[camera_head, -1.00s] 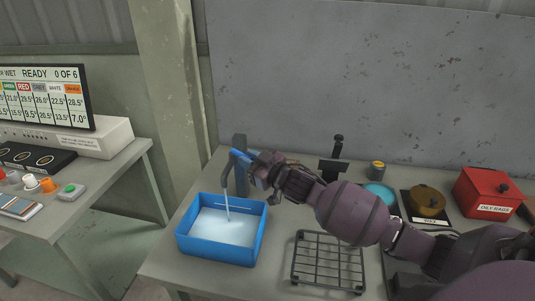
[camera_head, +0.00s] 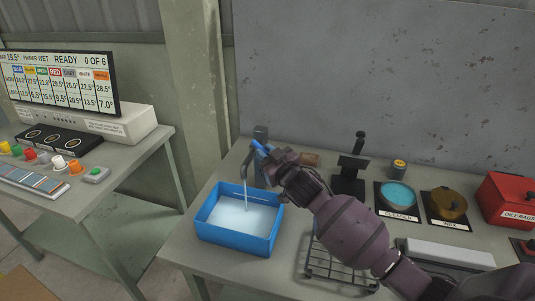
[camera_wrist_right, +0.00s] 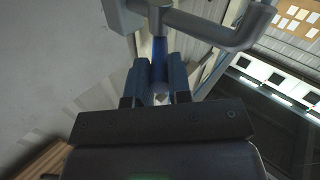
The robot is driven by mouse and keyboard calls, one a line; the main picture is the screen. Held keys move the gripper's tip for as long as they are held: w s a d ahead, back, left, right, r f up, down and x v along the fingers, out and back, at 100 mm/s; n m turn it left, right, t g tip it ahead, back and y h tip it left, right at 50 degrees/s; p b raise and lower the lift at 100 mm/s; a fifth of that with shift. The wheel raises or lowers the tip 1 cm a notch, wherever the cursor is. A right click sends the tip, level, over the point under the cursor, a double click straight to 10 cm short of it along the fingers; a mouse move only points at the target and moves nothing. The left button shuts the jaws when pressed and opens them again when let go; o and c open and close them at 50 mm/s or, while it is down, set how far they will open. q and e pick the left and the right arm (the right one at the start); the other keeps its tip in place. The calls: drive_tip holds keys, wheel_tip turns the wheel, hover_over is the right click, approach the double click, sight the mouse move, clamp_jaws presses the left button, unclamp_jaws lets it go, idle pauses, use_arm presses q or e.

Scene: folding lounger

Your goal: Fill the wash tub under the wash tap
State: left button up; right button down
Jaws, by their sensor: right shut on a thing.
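The blue wash tub (camera_head: 262,243) stands on the bench under the wash tap (camera_head: 245,165). A thin stream of water falls from the spout into it, and pale water covers its floor; the exact depth is hard to tell. My right gripper (camera_head: 268,157) is at the tap, shut on its blue lever (camera_head: 258,147). In the right wrist view the gripper (camera_wrist_right: 160,88) has the blue lever (camera_wrist_right: 159,52) between its fingers, with the grey tap pipe (camera_wrist_right: 215,30) beyond. My left gripper is not in view.
A wire rack (camera_head: 340,268) lies right of the tub, partly behind my arm. Behind it are a black stand (camera_head: 349,178), a cleaner dish (camera_head: 397,194), a wax pot (camera_head: 448,205) and a red oily rags box (camera_head: 508,199). A side table with a screen (camera_head: 60,80) stands left.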

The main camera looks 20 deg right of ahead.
drive_tip(key=c, duration=1.1)
unclamp_jaws()
drive_tip(key=shift+o, duration=0.2)
drive_tip(key=shift+s, duration=0.1)
drive_tip(key=s+d, duration=0.2)
drive_tip(key=s, duration=0.8)
drive_tip(key=shift+s+b, duration=0.25)
drive_tip(key=shift+b, duration=0.05)
